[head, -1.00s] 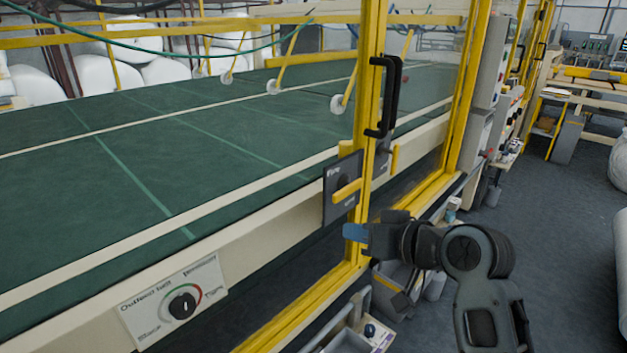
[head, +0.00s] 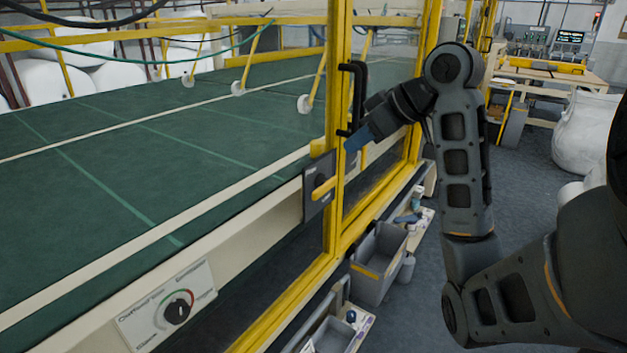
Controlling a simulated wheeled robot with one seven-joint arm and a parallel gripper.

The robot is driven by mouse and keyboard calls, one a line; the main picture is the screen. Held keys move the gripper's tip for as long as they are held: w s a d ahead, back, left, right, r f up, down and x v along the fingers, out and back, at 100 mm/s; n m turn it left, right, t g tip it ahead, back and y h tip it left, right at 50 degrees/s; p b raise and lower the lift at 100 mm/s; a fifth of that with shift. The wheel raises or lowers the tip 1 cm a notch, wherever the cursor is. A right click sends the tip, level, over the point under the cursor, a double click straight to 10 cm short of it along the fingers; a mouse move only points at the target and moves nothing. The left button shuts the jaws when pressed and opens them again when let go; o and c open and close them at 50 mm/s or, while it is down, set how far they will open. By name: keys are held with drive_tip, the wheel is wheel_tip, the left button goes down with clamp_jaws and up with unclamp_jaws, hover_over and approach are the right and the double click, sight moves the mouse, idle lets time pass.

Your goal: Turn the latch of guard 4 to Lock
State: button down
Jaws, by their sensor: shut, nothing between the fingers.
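A dark latch plate (head: 311,205) sits on the yellow guard frame (head: 335,235), left of its post. A yellow latch lever (head: 323,187) sticks out from it, lying nearly level with its right end slightly higher. A shorter upright yellow piece (head: 363,157) shows just right of the post. The plate's lettering is too small to read, and I see no guard number. My gripper (head: 352,145) is shut and empty, its blue fingertips beside the post, above and right of the lever. I see no contact with the lever.
A black pull handle (head: 356,95) is on the guard close above my gripper. A green conveyor bed (head: 150,150) lies behind the guard. A dial panel (head: 170,308) is at lower left. A grey bin (head: 378,262) stands below my gripper. The floor at right has free room.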

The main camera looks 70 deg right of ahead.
idle(0.3)
hover_over(326, 182)
drive_tip(key=s+a, duration=0.1)
drive_tip(key=a, duration=0.3)
wheel_tip(326, 182, down, 7)
drive_tip(key=shift+s+f, duration=0.2)
drive_tip(key=shift+f, duration=1.85)
drive_tip(key=shift+f+b, duration=0.2)
drive_tip(key=shift+b, duration=0.1)
